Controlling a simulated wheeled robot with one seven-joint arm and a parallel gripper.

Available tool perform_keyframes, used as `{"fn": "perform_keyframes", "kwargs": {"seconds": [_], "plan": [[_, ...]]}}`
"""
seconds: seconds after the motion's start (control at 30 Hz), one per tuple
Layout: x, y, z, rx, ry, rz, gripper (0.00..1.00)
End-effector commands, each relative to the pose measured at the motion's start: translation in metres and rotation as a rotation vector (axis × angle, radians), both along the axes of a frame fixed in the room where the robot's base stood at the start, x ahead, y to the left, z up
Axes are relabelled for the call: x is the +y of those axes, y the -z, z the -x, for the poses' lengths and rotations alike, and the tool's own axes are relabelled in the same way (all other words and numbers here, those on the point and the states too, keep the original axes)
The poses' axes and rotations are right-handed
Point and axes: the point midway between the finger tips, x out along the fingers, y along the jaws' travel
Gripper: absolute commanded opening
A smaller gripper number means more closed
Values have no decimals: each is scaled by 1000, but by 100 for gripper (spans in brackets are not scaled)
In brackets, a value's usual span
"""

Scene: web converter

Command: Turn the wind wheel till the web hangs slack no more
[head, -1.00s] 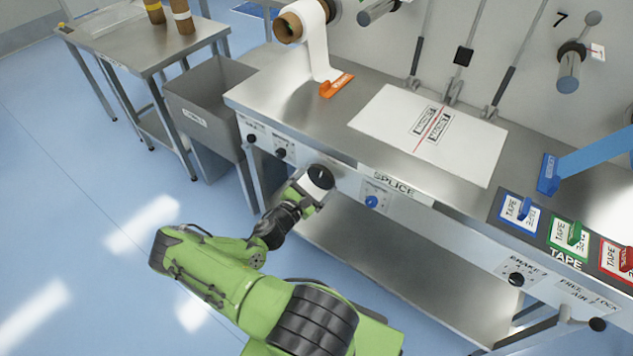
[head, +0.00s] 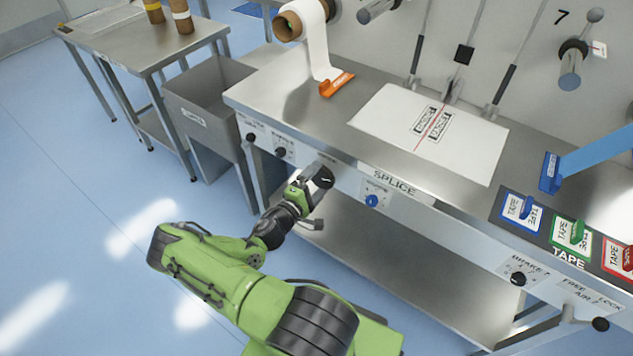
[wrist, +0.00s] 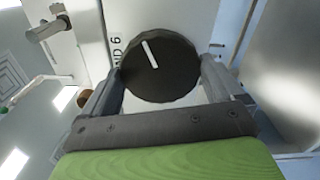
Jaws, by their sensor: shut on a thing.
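The wind wheel is a round black knob with a white line on its face. It fills the middle of the wrist view (wrist: 160,68) and shows at the bench front in the head view (head: 321,177). My gripper (wrist: 160,82) is shut on the wheel, one finger on each side of its rim. In the head view my gripper (head: 308,186) reaches the bench front from below left. A white web (head: 322,45) hangs from a roll (head: 299,20) to an orange clamp (head: 337,84) on the bench. A blue web (head: 600,152) shows at the right edge.
A splice panel with a blue knob (head: 372,201) sits right of the wheel. Two small black knobs, one of them here (head: 280,152), sit to its left. A grey bin (head: 205,105) and a steel table (head: 135,45) stand at the left. The floor at lower left is clear.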

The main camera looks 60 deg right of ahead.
Motion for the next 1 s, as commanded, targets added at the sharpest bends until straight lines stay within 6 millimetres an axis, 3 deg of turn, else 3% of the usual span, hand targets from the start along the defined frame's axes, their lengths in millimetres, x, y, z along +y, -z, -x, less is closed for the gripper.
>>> {"fn": "perform_keyframes", "kwargs": {"seconds": [0.5,1.0], "plan": [[0,2,0,-425,2,65,63],[0,2,0,-583,3,89,63]]}}
